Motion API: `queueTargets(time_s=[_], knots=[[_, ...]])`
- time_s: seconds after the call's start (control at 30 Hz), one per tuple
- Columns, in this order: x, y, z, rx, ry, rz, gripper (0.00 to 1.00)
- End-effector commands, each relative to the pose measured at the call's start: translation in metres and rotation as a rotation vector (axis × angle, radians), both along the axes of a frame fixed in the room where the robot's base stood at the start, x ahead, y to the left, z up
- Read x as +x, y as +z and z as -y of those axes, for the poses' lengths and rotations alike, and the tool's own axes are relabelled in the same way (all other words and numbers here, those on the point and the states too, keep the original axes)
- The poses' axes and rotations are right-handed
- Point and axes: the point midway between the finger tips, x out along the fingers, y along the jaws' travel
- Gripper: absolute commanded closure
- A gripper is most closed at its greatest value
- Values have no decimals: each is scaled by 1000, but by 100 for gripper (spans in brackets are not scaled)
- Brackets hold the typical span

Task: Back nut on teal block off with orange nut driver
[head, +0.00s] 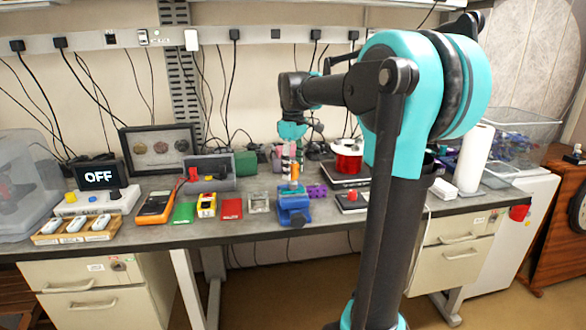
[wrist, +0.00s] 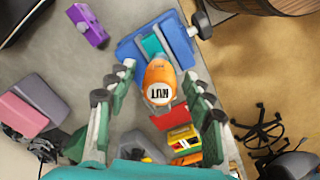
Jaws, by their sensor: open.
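The orange nut driver (wrist: 159,76) stands with its handle end, marked NUT, towards the wrist camera; it also shows in the head view (head: 294,170). Below it, the teal block (wrist: 151,45) sits in the blue vise (wrist: 127,49), which stands near the bench's front edge in the head view (head: 293,206). My gripper (wrist: 159,82) is open above the vise, with its fingers on either side of the driver's handle and gaps at both sides. It points down in the head view (head: 291,148). The nut and the driver's lower tip are hidden.
A purple block (wrist: 88,25) lies beside the vise. A red tray (head: 231,209), a yellow device (head: 207,206) and an orange multimeter (head: 155,206) lie to the left. A red spool (head: 349,158) stands behind to the right. The bench edge is close to the vise.

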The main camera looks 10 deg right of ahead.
Motion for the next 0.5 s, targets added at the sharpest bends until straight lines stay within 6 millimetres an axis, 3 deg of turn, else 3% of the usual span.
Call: queueTargets(time_s=[0.17, 0.5], knots=[[0, 0, 0, 0, -29, 0, 48], [0, 0, 0, 0, -448, 0, 48]])
